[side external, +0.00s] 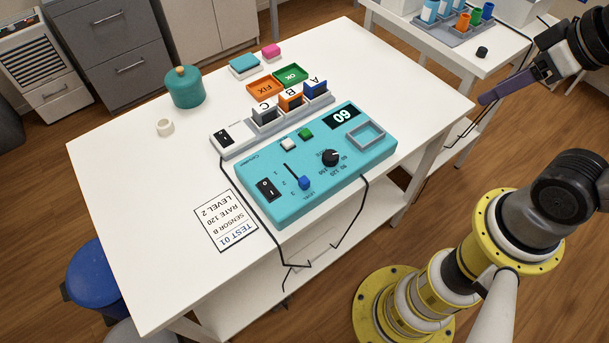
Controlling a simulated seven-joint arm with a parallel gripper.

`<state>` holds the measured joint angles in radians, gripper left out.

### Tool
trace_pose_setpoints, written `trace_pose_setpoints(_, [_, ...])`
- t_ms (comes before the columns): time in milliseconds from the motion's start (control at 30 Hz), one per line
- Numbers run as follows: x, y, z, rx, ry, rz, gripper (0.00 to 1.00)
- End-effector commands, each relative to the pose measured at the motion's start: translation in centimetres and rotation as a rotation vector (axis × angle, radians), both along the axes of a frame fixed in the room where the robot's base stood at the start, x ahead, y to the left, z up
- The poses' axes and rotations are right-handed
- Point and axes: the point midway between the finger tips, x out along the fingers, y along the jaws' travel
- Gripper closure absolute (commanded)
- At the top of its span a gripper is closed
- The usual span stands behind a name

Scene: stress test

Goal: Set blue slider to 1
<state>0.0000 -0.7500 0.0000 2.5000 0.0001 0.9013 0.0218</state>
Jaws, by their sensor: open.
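The blue slider (305,182) is a small knob on the top of the teal control box (350,178). It sits at the near end of a short dark slot, by the LEVEL label. Small numbers run beside the slot, but they are too small to match surely to the knob's position. My gripper (482,100), with purple fingers, is at the upper right, beyond the table's right edge. It is well apart from the box and slider. It is open, and nothing shows in it.
A printed card (226,220) lies left. Black cables hang over the table's front edge.

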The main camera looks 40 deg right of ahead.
Motion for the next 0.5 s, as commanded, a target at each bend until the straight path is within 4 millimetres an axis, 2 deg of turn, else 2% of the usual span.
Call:
trace_pose_setpoints(67, [0.0, 0.0, 0.2, 0.022, 0.002, -0.041, 0.47])
trace_pose_setpoints(167, [1.2, 0.0, 2.2, 0.072, -0.019, -0.128, 0.47])
trace_pose_setpoints(367, [5.5, 1.8, 4.6, 0.144, 0.040, -0.202, 0.47])
trace_pose_setpoints(500, [9.1, 4.3, 5.2, 0.171, 0.109, -0.215, 0.47])
